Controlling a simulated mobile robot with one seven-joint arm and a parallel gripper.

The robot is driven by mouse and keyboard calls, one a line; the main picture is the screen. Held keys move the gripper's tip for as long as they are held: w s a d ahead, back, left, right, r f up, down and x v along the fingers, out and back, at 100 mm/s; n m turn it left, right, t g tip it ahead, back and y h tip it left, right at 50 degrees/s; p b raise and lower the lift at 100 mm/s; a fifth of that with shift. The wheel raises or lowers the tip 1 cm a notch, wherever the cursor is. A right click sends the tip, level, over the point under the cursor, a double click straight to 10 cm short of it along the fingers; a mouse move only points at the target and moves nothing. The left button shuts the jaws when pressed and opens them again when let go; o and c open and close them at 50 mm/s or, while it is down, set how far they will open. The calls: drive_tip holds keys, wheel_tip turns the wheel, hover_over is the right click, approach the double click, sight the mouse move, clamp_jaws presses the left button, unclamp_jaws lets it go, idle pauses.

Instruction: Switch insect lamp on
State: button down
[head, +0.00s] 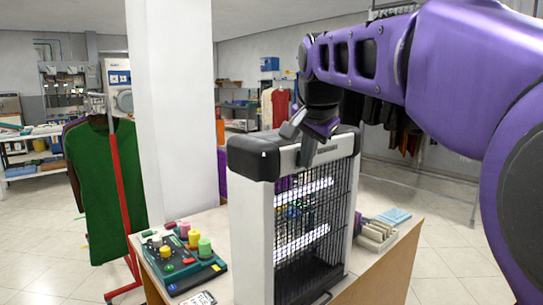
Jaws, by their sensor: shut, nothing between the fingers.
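The insect lamp (252,214) stands upright on the wooden table, a white box with black top corners and a dark wire grille at its front. Two white tubes show behind the grille; they look bright, but I cannot tell whether they are lit. My gripper (305,148) is at the top of the lamp, shut and empty, its fingers pointing down over the top edge. I cannot tell whether the fingers touch the lamp. I do not make out a switch; the gripper covers part of the top.
On the table (217,222), a dark game-like box with coloured knobs (178,262) is left of the lamp. A beige block tray (376,235) and blue cloths (394,216) are to its right. A white pillar (176,110) and a rack with a green garment (104,190) stand left.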

drive_tip(key=shift+r, duration=0.15)
drive_tip(key=shift+r+p, duration=0.7)
drive_tip(key=shift+p, duration=0.05)
